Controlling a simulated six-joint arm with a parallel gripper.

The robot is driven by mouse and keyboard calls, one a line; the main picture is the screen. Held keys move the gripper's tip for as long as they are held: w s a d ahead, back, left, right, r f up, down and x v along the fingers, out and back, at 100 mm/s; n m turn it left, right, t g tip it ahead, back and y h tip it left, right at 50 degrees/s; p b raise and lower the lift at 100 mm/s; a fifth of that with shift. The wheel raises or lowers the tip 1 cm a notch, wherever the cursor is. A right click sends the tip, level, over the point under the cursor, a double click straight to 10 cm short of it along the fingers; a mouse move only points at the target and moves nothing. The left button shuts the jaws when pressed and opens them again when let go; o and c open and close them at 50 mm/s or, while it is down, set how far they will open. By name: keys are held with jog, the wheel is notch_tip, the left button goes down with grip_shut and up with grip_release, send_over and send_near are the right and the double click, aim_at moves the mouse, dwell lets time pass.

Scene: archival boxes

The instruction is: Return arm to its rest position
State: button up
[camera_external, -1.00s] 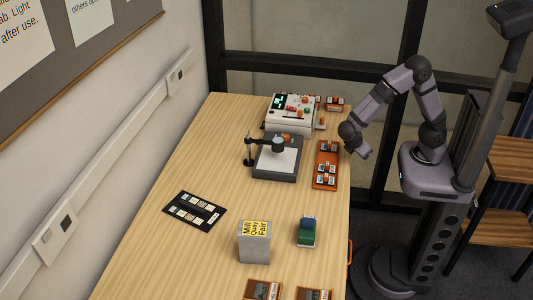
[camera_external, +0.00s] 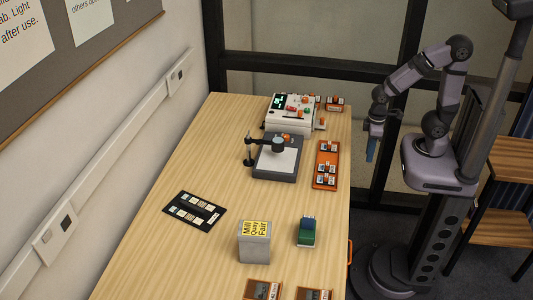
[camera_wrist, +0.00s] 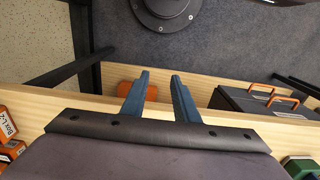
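My gripper (camera_external: 371,152) hangs at the end of my raised, folded arm, just right of the table's right edge in the external view. Its blue fingers point down. In the wrist view the two fingers of my gripper (camera_wrist: 160,77) stand apart with nothing held between them. The fingers are over the edge of the wooden table (camera_wrist: 225,116), and an orange patch (camera_wrist: 135,92) shows behind them.
An orange tray (camera_external: 325,182) with small boxes lies near the table's right edge. A camera stand (camera_external: 268,158), a white device (camera_external: 290,110), a grey box (camera_external: 254,248) and a green-blue block (camera_external: 307,232) also stand there.

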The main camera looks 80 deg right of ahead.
notch_tip(320, 180, up, 10)
jog(key=p, duration=0.7)
jog(key=shift+p, duration=0.4)
jog(key=shift+f, duration=0.1)
